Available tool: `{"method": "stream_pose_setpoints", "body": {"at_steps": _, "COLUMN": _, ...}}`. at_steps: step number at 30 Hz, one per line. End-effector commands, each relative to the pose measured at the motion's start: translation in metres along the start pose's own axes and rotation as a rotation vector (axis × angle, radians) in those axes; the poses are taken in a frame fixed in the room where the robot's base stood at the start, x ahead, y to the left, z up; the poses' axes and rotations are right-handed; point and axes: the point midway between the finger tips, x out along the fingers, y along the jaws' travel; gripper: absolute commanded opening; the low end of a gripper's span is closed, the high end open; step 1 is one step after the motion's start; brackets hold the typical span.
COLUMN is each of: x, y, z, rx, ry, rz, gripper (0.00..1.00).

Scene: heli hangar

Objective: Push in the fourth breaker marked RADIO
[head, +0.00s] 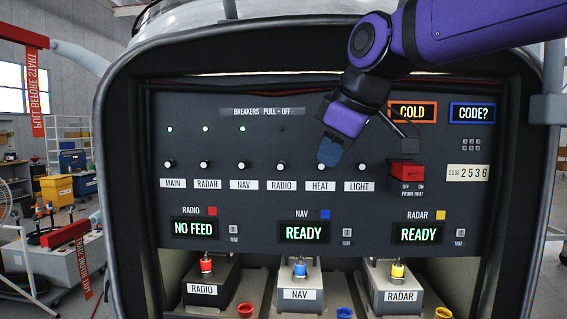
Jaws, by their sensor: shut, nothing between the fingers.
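The breaker marked RADIO (280,166) is the fourth white-tipped knob from the left in the row on the grey panel (225,139). Its label (282,185) is below it, and the small lamp (281,128) above it is dark. Green lamps are lit above MAIN, RADAR and NAV. The radio display (194,228) reads NO FEED. My gripper (330,153) is shut and empty, its blue tip pointing down, right of the RADIO knob and just above the HEAT knob (320,167). I cannot tell whether the tip touches the panel. The RADIO knob is unobstructed.
A red switch (407,175) marked PROBE HEAT sits right of the LIGHT breaker (362,167). Three labelled units, RADIO (203,289), NAV (299,295) and RADAR (401,297), stand below the panel. A dark rounded frame (121,200) surrounds the opening.

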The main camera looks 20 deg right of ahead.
Motion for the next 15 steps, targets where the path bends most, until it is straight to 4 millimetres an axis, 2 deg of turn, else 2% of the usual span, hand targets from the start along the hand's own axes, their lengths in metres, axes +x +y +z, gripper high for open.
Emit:
{"method": "stream_pose_setpoints", "body": {"at_steps": 1, "x": -0.001, "y": 0.006, "z": -0.018, "rx": -0.059, "ry": 0.015, "rz": -0.004, "gripper": 0.0}}
{"method": "stream_pose_setpoints", "body": {"at_steps": 3, "x": -0.004, "y": 0.011, "z": -0.037, "rx": -0.135, "ry": 0.034, "rz": -0.006, "gripper": 0.0}}
{"method": "stream_pose_setpoints", "body": {"at_steps": 6, "x": -0.007, "y": 0.017, "z": -0.056, "rx": -0.216, "ry": 0.054, "rz": -0.005, "gripper": 0.0}}
{"method": "stream_pose_setpoints", "body": {"at_steps": 10, "x": -0.009, "y": 0.021, "z": -0.069, "rx": -0.27, "ry": 0.067, "rz": -0.005, "gripper": 0.0}}
{"method": "stream_pose_setpoints", "body": {"at_steps": 15, "x": -0.009, "y": 0.021, "z": -0.071, "rx": -0.283, "ry": 0.069, "rz": -0.006, "gripper": 0.0}}
